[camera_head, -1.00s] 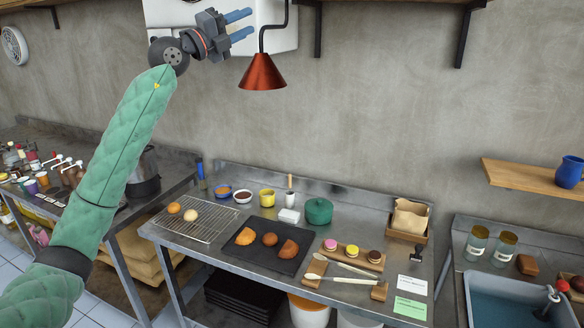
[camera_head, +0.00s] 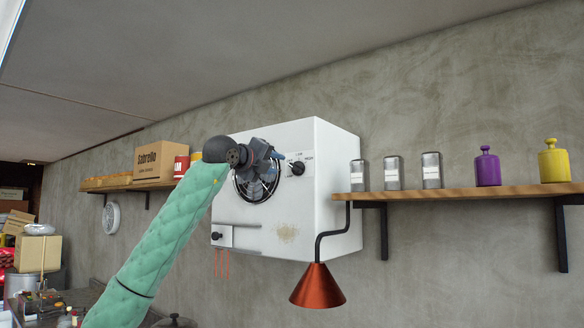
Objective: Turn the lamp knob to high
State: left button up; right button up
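The black lamp knob (camera_head: 297,168) is on the front of a white wall box (camera_head: 330,185), near its upper right edge. Small markings stand above it; one at the right seems to read HIGH. Which way the knob points is too small to tell. The copper-red lamp shade (camera_head: 318,288) hangs on a bent black pipe below the box. My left gripper (camera_head: 272,166) is in front of the box, just left of the knob in the picture, and covers part of a round fan grille (camera_head: 257,188). Its blue fingers look apart and empty. My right gripper is out of view.
A wooden shelf (camera_head: 460,192) right of the box holds several labelled tins, a purple canister (camera_head: 487,167) and a yellow one (camera_head: 554,162). A left shelf holds a cardboard box (camera_head: 160,164). A small dark fitting (camera_head: 216,236) sits at the box's lower left.

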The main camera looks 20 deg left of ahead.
aim_at(293, 168)
pick_arm(q)
jog(key=p+x, duration=0.1)
jog(key=x, duration=0.1)
jog(key=p+x, duration=0.1)
jog(key=x, duration=0.1)
jog(key=p+x, duration=0.1)
jog(key=x, duration=0.1)
jog(key=shift+w+d, duration=0.1)
jog(key=shift+d, duration=0.2)
jog(key=shift+w+p, duration=0.25)
jog(key=shift+p, duration=0.45)
jog(key=shift+w+d+f, duration=0.2)
jog(key=shift+w+d, duration=0.05)
jog(key=shift+w, duration=0.2)
jog(key=shift+s+a+r, duration=0.1)
jog(key=shift+s, duration=0.05)
grip_shut()
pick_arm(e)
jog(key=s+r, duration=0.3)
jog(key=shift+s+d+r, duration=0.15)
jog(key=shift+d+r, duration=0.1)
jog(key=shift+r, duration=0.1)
